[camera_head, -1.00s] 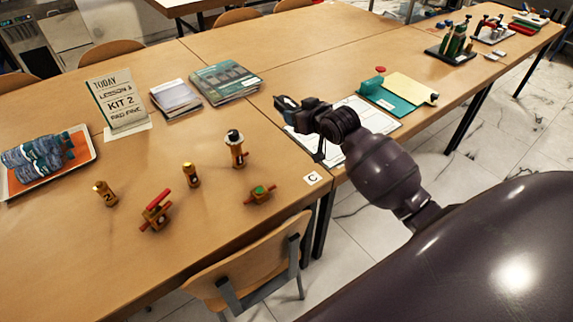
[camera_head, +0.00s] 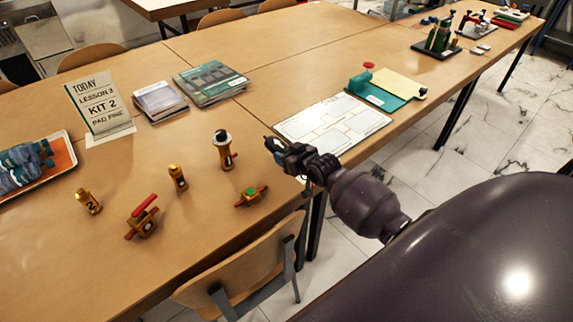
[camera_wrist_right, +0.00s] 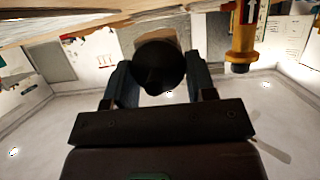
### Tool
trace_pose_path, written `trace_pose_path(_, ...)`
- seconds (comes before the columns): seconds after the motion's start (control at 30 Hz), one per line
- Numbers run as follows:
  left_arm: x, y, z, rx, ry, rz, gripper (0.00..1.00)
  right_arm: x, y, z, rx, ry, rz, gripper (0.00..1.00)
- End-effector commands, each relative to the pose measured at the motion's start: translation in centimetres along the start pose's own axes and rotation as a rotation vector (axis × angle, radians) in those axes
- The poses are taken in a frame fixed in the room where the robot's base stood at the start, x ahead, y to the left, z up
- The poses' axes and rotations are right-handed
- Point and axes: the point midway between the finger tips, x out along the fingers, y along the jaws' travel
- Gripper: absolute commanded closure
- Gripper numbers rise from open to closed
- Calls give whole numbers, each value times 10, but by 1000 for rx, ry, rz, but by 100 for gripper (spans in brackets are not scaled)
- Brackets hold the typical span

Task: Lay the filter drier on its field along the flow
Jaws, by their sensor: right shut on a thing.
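My right gripper (camera_head: 274,146) is over the front table edge, at the near left corner of the white printed board (camera_head: 322,112) with its outlined fields. In the right wrist view its two fingers (camera_wrist_right: 158,80) are shut on a dark, round-ended thing (camera_wrist_right: 158,68), seen end-on. It looks to be the filter drier; its length and any flow mark are hidden. In the head view the gripper hides it. My left gripper is not in view.
A teal and cream block (camera_head: 385,90) lies beyond the board. A chair (camera_head: 245,265) stands in front.

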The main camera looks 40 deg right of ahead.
Motion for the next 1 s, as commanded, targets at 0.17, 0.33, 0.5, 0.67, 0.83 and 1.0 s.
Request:
trace_pose_path(0.17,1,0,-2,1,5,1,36,5,0,11,1,0,0,79)
trace_pose_path(0.33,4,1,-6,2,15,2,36,13,0,31,1,0,-1,79)
trace_pose_path(0.5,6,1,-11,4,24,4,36,15,0,35,0,4,0,79)
trace_pose_path(0.67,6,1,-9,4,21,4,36,15,0,35,0,3,0,79)
trace_pose_path(0.83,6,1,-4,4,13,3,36,16,0,39,0,0,0,46)
trace_pose_path(1.0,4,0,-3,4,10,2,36,16,0,38,0,1,0,24)
